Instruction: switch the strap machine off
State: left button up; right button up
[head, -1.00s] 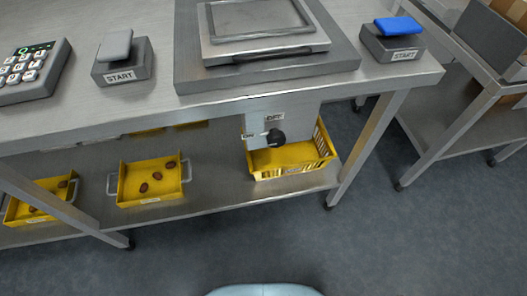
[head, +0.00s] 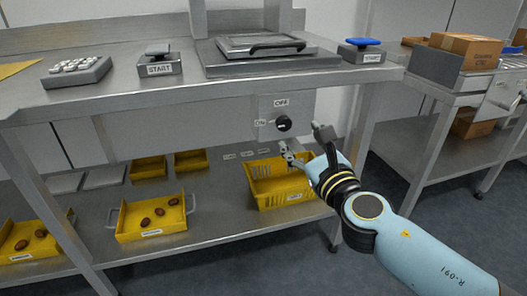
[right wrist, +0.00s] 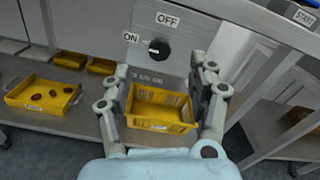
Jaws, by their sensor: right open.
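The strap machine's switch is a black round knob (head: 283,123) on a grey panel (head: 301,104) under the bench top. OFF is printed above it and ON to its left. In the right wrist view the knob (right wrist: 159,49) has a pale mark on its left side, towards ON. My right gripper (head: 306,140) is open and empty, just below and in front of the panel. In the right wrist view its fingers (right wrist: 163,72) stand apart on either side below the knob, not touching it. My left gripper is not in view.
A yellow crate (head: 283,201) stands on the lower shelf below the panel. A yellow tray (head: 130,235) with dates lies left of it. A bench leg (head: 359,130) stands right of the panel.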

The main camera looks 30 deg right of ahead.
aim_at(285, 124)
jog(key=x, duration=0.3)
jog(key=f+x, duration=0.1)
jog(key=x, duration=0.6)
jog(key=shift+w+d+f, duration=0.15)
jog(key=shift+f, duration=0.15)
jog(key=shift+w+d, duration=0.1)
jog(key=shift+w, duration=0.3)
jog(key=shift+c, duration=0.2)
jog(key=c, duration=0.9)
jog(key=shift+c, duration=1.2)
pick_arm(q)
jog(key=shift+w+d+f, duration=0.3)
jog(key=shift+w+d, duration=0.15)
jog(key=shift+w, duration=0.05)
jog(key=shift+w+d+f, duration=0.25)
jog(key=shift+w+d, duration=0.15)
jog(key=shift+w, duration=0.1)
